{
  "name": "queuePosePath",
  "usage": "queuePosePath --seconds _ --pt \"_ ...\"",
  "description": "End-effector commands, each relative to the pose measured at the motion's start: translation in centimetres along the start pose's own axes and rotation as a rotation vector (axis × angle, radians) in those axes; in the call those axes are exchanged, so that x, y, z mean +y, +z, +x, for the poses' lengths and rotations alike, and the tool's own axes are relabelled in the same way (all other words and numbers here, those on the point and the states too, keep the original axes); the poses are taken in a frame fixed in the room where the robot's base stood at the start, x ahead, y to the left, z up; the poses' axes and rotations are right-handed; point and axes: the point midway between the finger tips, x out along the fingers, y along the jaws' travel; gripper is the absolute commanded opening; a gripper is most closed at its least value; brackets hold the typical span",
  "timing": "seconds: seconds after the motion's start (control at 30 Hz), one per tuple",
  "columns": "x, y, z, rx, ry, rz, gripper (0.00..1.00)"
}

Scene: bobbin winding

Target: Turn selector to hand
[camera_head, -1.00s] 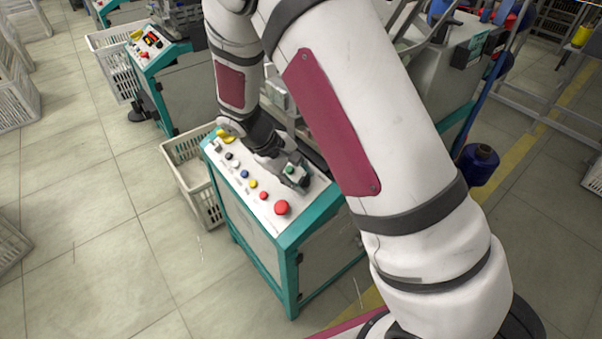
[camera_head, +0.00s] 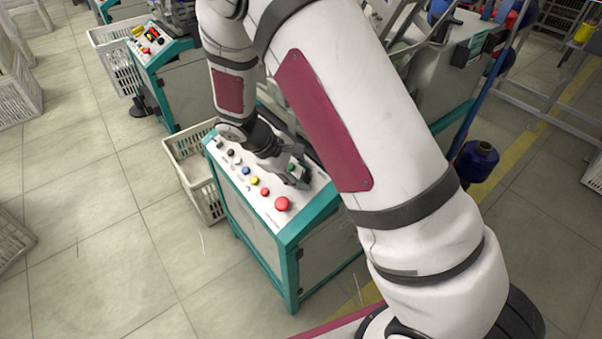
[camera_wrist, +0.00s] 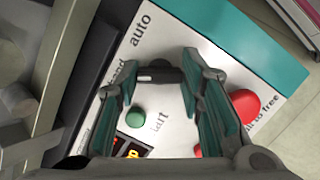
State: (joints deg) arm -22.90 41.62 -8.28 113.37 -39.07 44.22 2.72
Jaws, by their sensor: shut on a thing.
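The selector (camera_wrist: 160,76) is a small black knob with a white mark at its left end, on the white panel (camera_wrist: 185,42). In the wrist view, the mark lies beside the partly covered "hand" label; the "auto" label is above it. My gripper (camera_wrist: 161,72) is shut on the selector, with teal-padded fingers on both sides. In the head view, my gripper (camera_head: 294,173) is at the panel's right part, and the selector cannot be made out there.
A green button (camera_wrist: 135,117) lies close below the selector. A large red button (camera_wrist: 240,105) is right of my fingers. Coloured buttons line the panel's front in the head view. A white crate (camera_head: 199,182) stands left of the teal-edged cabinet (camera_head: 262,240).

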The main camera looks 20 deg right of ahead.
Motion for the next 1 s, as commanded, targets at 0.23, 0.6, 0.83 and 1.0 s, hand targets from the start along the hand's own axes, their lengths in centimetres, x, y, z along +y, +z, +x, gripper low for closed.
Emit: queuePosePath --seconds 0.23,0.6,0.83,1.0 --pt "0.0 0.0 0.0 0.000 0.000 -0.001 0.55" --pt "0.0 -0.1 -0.8 0.003 0.001 0.001 0.55" --pt "0.1 -0.2 -4.9 0.006 0.003 0.001 0.55" --pt "0.0 -0.1 -8.4 0.005 0.002 0.000 0.55"
